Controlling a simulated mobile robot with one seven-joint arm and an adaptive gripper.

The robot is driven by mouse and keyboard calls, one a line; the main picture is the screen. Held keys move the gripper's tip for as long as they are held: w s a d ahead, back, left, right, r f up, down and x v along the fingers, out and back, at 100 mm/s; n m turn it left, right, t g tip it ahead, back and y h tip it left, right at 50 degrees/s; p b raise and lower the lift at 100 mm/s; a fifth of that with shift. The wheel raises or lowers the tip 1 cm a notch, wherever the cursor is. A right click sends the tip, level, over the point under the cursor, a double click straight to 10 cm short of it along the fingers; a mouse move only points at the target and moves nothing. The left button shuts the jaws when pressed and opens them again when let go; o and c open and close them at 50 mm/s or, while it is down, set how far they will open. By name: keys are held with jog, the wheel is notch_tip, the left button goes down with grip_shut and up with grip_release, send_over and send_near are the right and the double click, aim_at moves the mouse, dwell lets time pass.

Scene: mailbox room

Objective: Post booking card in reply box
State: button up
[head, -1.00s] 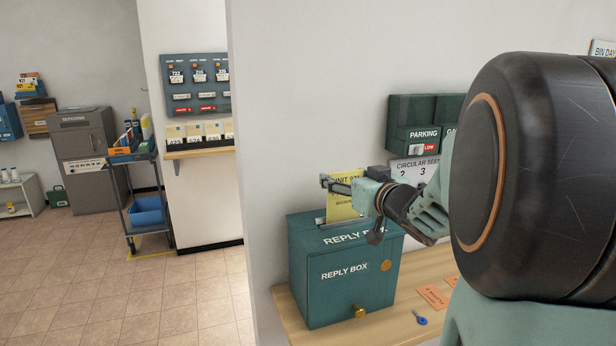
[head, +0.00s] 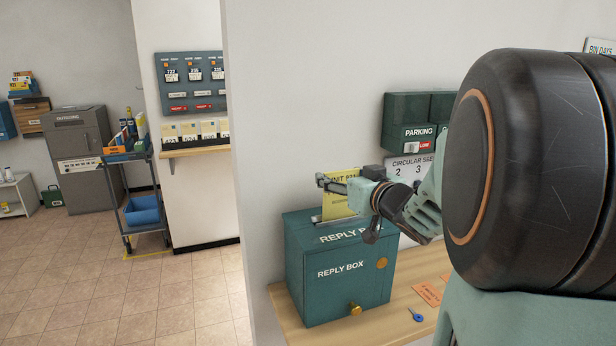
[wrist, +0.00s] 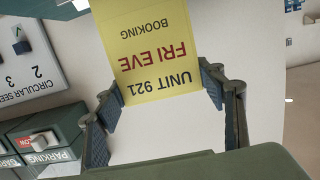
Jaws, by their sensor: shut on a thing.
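The yellow booking card (head: 340,200), printed "UNIT 921 FRI EVE BOOKING", is upright over the top of the teal reply box (head: 310,255). Its lower edge meets the light slot strip on the box's top; I cannot tell how far it is in the slot. My gripper (head: 335,184) is shut on the card near its upper part. In the wrist view the card (wrist: 152,45) appears upside down, with a finger at each side edge of my gripper (wrist: 162,96).
The box stands on a wooden shelf (head: 290,318) against a white wall. Orange slips (head: 428,294) and a blue key (head: 416,315) lie to its right. A green parking unit (head: 410,137) and a "Circular" sign (head: 402,166) are on the wall behind my arm.

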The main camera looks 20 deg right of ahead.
aim_at(342, 198)
jog(key=shift+f+b, duration=1.95)
jog(key=shift+f, duration=0.7)
